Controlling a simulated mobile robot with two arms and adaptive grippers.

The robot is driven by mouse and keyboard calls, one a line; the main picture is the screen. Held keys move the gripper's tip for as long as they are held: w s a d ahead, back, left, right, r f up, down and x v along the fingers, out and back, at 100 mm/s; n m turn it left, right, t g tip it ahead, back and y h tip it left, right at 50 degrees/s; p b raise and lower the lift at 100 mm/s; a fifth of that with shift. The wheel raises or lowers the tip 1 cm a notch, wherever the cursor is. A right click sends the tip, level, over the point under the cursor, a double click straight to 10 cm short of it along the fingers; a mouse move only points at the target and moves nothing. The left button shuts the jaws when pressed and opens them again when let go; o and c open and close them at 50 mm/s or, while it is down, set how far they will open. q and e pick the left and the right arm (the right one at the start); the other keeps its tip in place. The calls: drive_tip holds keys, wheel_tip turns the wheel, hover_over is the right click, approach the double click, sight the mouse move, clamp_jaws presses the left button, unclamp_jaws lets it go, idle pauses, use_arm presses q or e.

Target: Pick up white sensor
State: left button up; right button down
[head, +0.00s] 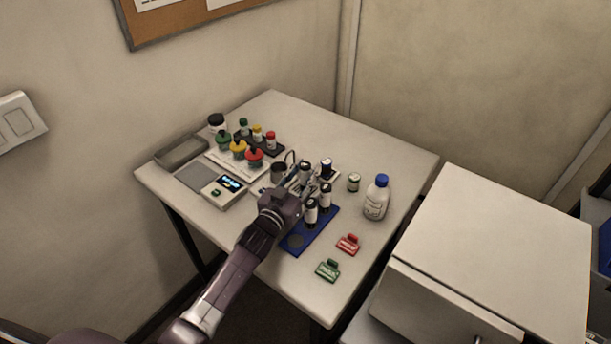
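I cannot pick out for certain which item is the white sensor. A small white-labelled jar (353,183) stands alone on the table, right of my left gripper. Dark cylinders with pale bands (326,168) stand around a light holder near the gripper. Two more dark cylinders (311,213) stand upright on a blue mat (297,241). My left gripper (304,182) reaches in over the table's middle, among these cylinders. Its fingers are small and partly hidden, so I cannot tell whether they are open or touch anything. My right gripper is not in view.
A scale (228,189) and racks of colour-capped bottles (254,158) stand left and behind. A blue-capped bottle (376,198) stands at right. Red (348,244) and green (328,270) clips lie in front. A white cabinet (490,255) is beside the table (392,150), whose back right is clear.

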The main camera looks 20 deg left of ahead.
use_arm(q)
clamp_jaws()
drive_tip(key=shift+r, duration=0.15)
wheel_tip(320, 180, up, 19)
drive_tip(key=b, duration=0.2)
drive_tip(key=s+f+n+y+b, duration=0.15)
drive_tip(key=s+f, duration=0.45)
drive_tip(key=s, duration=0.6)
drive_tip(key=s+f+y+b, duration=0.15)
drive_tip(key=s+f, duration=0.35)
drive_tip(key=s, duration=0.7)
drive_tip(key=w+r+h+p, duration=0.1)
drive_tip(key=w+r, duration=0.5)
drive_tip(key=w, duration=0.6)
drive_tip(key=w+r+m+h+p, duration=0.1)
drive_tip(key=w+r, duration=0.4)
drive_tip(key=w, duration=0.7)
drive_tip(key=shift+r+h+p, duration=0.4)
drive_tip(key=shift+h+p, duration=0.1)
drive_tip(key=shift+p, duration=0.1)
